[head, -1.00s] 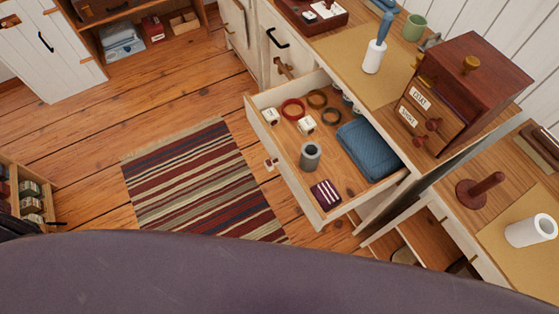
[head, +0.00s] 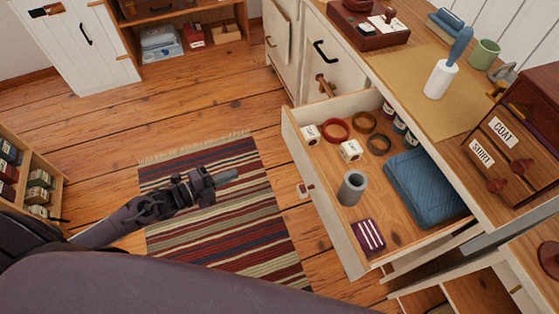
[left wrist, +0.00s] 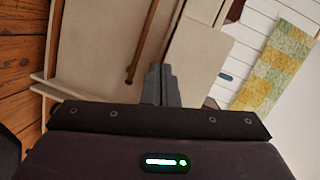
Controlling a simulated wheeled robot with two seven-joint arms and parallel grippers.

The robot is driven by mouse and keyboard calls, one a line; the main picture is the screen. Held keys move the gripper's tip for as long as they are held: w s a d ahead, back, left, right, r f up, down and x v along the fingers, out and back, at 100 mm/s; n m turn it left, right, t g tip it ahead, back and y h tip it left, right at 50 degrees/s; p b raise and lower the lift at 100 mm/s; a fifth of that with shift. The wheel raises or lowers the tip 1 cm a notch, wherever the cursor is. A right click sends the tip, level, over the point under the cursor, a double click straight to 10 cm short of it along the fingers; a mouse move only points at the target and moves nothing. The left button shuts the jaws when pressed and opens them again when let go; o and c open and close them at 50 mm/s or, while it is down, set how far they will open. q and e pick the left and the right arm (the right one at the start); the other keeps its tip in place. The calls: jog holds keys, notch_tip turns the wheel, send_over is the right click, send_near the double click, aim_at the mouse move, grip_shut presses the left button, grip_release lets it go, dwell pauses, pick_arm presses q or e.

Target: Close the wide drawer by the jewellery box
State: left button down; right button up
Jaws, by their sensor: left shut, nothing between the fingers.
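The wide drawer (head: 331,216) stands pulled out from the white dresser, near the wooden jewellery box (head: 525,130) on the top. In it lie a folded blue cloth (head: 424,187), a grey cylinder (head: 352,188), a striped maroon item (head: 368,235), several rings and white blocks. A small knob (head: 303,190) shows on the drawer front. My left gripper (head: 232,175) is over the striped rug, left of the drawer front and apart from it. It is shut and empty; its closed fingers show in the left wrist view (left wrist: 161,86). My right gripper is not in view.
The striped rug (head: 225,220) and open wood floor lie left of the drawer. A crate of small boxes (head: 30,190) is at the left edge. An open shelf (head: 185,45) and white cabinet (head: 85,40) stand behind.

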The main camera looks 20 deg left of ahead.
pick_arm(q)
jog(key=d+r+m+g+h+b, duration=0.1)
jog(key=d+r+m+g+h, duration=0.1)
jog(key=d+r+m+h, duration=0.3)
send_near(297, 153)
jog(key=shift+m+y, duration=0.3)
jog(key=x, duration=0.6)
jog(key=shift+s+r+p, duration=0.2)
jog(key=shift+r+p, duration=0.05)
jog(key=shift+p, duration=0.05)
jog(key=shift+w+d, duration=0.25)
jog(key=shift+d, duration=0.2)
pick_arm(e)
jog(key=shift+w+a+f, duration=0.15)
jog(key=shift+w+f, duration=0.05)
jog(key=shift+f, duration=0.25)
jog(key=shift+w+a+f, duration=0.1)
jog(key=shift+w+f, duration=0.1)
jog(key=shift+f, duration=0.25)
